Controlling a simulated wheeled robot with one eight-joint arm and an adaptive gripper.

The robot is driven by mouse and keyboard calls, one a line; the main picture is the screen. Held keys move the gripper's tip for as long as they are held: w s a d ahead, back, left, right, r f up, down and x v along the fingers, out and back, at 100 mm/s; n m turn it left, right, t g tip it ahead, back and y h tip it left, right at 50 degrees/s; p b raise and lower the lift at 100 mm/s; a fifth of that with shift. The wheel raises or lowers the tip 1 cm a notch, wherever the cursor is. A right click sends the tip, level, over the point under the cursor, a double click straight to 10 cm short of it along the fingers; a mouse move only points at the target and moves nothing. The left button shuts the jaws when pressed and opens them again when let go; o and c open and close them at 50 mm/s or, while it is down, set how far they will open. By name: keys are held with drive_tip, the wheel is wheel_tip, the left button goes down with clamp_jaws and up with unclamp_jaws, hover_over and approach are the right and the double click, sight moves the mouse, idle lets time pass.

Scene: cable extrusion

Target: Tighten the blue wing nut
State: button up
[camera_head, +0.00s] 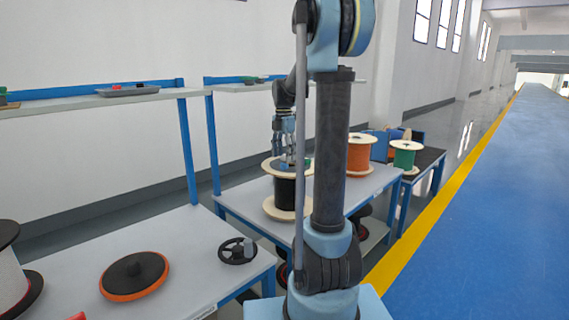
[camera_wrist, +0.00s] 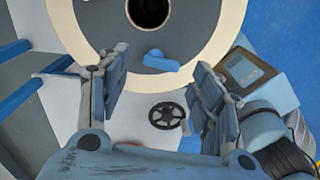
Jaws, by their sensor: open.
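The blue wing nut (camera_wrist: 160,61) sits on the grey face of a cable spool (camera_wrist: 232,30) with a cream rim, just below the dark centre hole in the wrist view. My gripper (camera_wrist: 161,68) is open, with one finger on each side of the wing nut in that view. Neither finger appears to touch it; the height gap is hard to judge. In the head view my gripper (camera_head: 284,152) points down over the spool with black cable (camera_head: 285,192), close above its top flange. The wing nut is mostly hidden there.
An orange spool (camera_head: 361,154) and a green spool (camera_head: 404,156) stand to the right. A black handwheel (camera_head: 238,251) and an orange-edged disc (camera_head: 134,276) lie on the near table (camera_head: 185,235). Shelves (camera_head: 100,100) stand behind. The blue floor at right is clear.

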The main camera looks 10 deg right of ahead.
sight(284, 166)
drive_tip(key=shift+f, duration=1.7)
drive_tip(key=shift+c, duration=0.3)
